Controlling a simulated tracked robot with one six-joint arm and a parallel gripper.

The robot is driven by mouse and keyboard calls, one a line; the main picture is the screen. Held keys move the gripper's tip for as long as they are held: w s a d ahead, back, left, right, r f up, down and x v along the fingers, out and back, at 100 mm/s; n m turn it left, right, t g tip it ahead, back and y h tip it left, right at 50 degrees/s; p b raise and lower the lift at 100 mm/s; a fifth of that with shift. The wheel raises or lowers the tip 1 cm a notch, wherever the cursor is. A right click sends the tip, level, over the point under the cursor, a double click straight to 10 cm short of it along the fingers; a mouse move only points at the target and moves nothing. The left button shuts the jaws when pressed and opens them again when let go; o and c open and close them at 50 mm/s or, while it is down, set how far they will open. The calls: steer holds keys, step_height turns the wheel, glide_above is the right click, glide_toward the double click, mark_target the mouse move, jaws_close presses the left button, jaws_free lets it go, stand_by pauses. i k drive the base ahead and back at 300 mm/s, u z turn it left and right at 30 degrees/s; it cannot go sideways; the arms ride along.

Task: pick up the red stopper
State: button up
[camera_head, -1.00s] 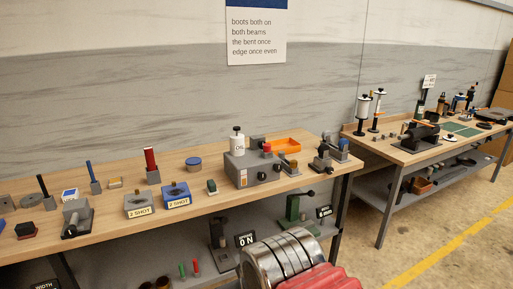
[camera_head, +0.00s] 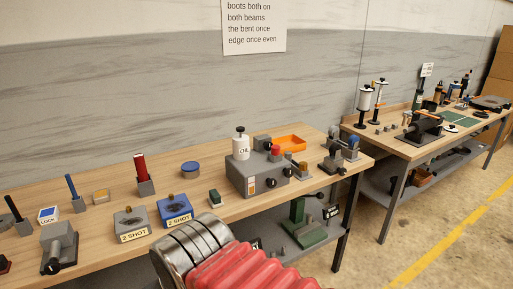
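A small red knob-like piece (camera_head: 276,150) stands on top of the grey machine box (camera_head: 242,180) near the right end of the near bench; it may be the red stopper. A taller red upright piece (camera_head: 140,168) stands in a grey block further left on the same bench. I cannot tell for certain which one is the stopper. My arm, with silver rings and red bellows, fills the bottom middle of the view. My gripper's fingers do not show.
A second bench stands at right, beyond a floor gap.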

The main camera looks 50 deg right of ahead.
mark_target(275, 149)
steer(key=z, duration=0.1)
steer(key=i, duration=0.75)
steer(key=z, duration=0.7)
steer(key=i, duration=0.6)
steer(key=z, duration=0.45)
